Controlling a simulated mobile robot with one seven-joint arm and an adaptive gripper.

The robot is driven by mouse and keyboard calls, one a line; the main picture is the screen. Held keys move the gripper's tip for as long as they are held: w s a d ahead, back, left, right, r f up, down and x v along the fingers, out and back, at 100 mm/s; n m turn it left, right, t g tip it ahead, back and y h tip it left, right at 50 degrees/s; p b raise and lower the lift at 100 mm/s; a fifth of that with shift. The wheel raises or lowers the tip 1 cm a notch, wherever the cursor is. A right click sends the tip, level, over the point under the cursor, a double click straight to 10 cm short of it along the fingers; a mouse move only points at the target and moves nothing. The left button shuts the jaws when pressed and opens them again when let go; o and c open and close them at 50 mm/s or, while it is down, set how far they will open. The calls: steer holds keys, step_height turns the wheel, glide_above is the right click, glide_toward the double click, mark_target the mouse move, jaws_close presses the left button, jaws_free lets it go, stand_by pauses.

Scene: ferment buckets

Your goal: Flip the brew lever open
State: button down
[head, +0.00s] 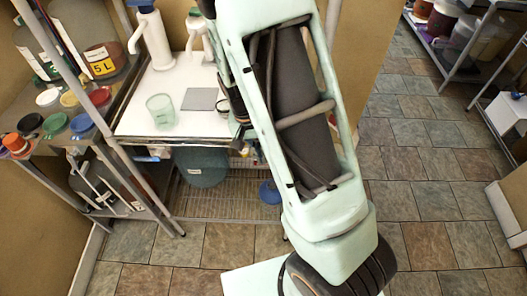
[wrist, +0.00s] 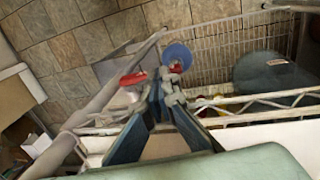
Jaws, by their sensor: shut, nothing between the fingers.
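My gripper (wrist: 164,88) shows in the wrist view with its fingertips close together, shut and empty. A small red piece (wrist: 133,78) lies just left of the fingertips there, next to whitish parts. It may be the brew lever, but I cannot tell for sure, nor whether it touches a finger. In the head view my arm covers the right part of the white worktop, and the gripper and any lever there are hidden. Two white pump-like fittings, one at the left (head: 150,38) and one nearer my arm (head: 197,36), stand at the back of the worktop.
A clear green cup (head: 161,110) and a grey square (head: 202,99) lie on the worktop (head: 140,118). Below, a green bucket (head: 201,167) and a blue round item (head: 270,192) sit on a wire shelf. Colored lids line the left shelf. Tiled floor is open at right.

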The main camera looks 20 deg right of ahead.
steer(key=shift+w+a+f+g+h+p, duration=0.1)
steer(key=shift+a+f+g+h+p, duration=0.2)
steer(key=shift+f+h, duration=0.35)
steer(key=shift+a+f+g+h+b, duration=0.1)
steer(key=shift+f+g+h+b, duration=0.35)
steer(key=shift+h, duration=0.8)
steer(key=shift+f+b, duration=0.45)
steer(key=shift+f, duration=0.25)
steer(key=shift+r+p, duration=0.45)
steer(key=shift+r, duration=0.4)
